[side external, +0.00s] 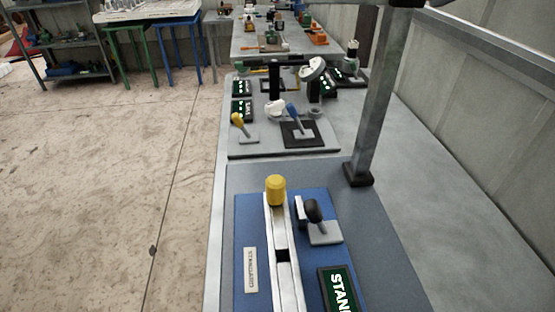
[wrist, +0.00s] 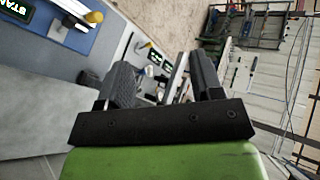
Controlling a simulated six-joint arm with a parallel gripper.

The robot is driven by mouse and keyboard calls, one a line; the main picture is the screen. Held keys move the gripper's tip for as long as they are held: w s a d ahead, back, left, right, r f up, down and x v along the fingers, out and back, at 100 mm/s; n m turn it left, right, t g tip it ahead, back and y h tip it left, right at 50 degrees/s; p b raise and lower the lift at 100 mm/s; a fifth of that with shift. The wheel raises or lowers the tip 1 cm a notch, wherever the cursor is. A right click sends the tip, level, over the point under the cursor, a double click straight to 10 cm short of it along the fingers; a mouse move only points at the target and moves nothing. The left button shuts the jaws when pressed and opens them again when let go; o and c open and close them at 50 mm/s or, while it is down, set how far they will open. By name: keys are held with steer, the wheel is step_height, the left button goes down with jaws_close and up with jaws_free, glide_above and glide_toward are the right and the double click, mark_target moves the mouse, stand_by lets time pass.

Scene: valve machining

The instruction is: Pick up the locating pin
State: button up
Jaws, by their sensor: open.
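A yellow cylindrical knob (side external: 276,190) stands upright at the far end of a pale metal rail (side external: 275,228) on a blue plate; I take it for the head of the locating pin, but cannot be sure. The yellow knob also shows at the upper left of the wrist view (wrist: 95,17). My gripper (wrist: 160,72) is open in the wrist view, with nothing visible between its two dark fingers. It is apart from the knob, which lies off to the left of the fingers. I cannot make out my gripper in the side view.
A black-knobbed lever (side external: 314,211) on a grey block stands right of the rail. A grey post (side external: 374,110) rises behind at the right. Another station with a blue-handled lever (side external: 293,112) stands beyond. The bench's right side is clear.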

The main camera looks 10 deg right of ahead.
steer(key=w+a+f+n+g, duration=0.1)
steer(key=w+a+f, duration=0.15)
steer(key=a, duration=0.35)
steer(key=n+h, duration=0.8)
steer(key=n, duration=0.5)
glide_above(276, 180)
steer(key=s+d, duration=0.2)
step_height(276, 180, down, 18)
steer(key=r, duration=0.1)
steer(key=x, duration=0.4)
steer(key=shift+s+d+f, duration=0.1)
steer(key=shift+s+d, duration=0.05)
steer(key=shift+d, duration=0.05)
steer(key=shift+t, duration=0.3)
steer(key=shift+s+x, duration=0.15)
steer(key=shift+x, duration=1.3)
steer(key=shift+s+x, duration=0.15)
steer(key=shift+x, duration=1.3)
steer(key=shift+a, duration=0.15)
steer(key=c, duration=1)
